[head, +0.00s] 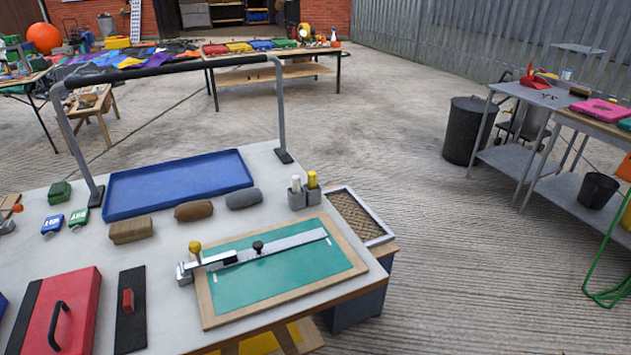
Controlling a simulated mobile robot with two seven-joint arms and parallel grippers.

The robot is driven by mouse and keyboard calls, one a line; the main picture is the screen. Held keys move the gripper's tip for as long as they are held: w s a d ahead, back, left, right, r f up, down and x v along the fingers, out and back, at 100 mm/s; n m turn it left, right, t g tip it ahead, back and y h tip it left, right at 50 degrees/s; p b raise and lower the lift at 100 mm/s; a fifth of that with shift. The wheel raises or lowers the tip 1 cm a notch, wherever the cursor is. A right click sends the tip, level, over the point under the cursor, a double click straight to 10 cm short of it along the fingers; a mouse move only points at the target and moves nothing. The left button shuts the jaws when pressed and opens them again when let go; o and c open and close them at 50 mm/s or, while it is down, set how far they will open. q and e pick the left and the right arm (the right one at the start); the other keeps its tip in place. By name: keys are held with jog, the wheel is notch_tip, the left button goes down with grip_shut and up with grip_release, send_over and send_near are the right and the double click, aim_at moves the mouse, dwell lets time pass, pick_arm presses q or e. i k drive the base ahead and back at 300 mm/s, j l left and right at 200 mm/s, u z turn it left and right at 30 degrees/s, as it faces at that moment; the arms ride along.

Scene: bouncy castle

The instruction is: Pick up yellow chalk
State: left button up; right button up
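A yellow chalk (312,179) stands upright in a small grey holder (314,196) at the right part of the near table (230,210). A white chalk (296,183) stands upright in a matching grey holder (297,200) just to its left. The lower parts of both chalks are hidden inside the holders. Neither of my grippers shows in the head view.
A green board (290,281) with a metal ruler and a yellow knob (195,247) lies in front of the holders. A metal frame (281,105) arches over the table's back.

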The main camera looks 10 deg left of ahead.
aim_at(312, 175)
jog(key=i+l+u, duration=0.1)
jog(key=l, duration=0.25)
jog(key=i+l+u, duration=0.15)
jog(key=l, duration=0.2)
jog(key=i+l+u, duration=0.1)
jog(key=l, duration=0.3)
jog(key=i+l+u, duration=0.1)
jog(key=l, duration=0.3)
jog(key=i+l+u, duration=0.1)
jog(key=l, duration=0.3)
jog(key=i+l+u, duration=0.15)
jog(key=l, duration=0.3)
jog(key=i, duration=0.05)
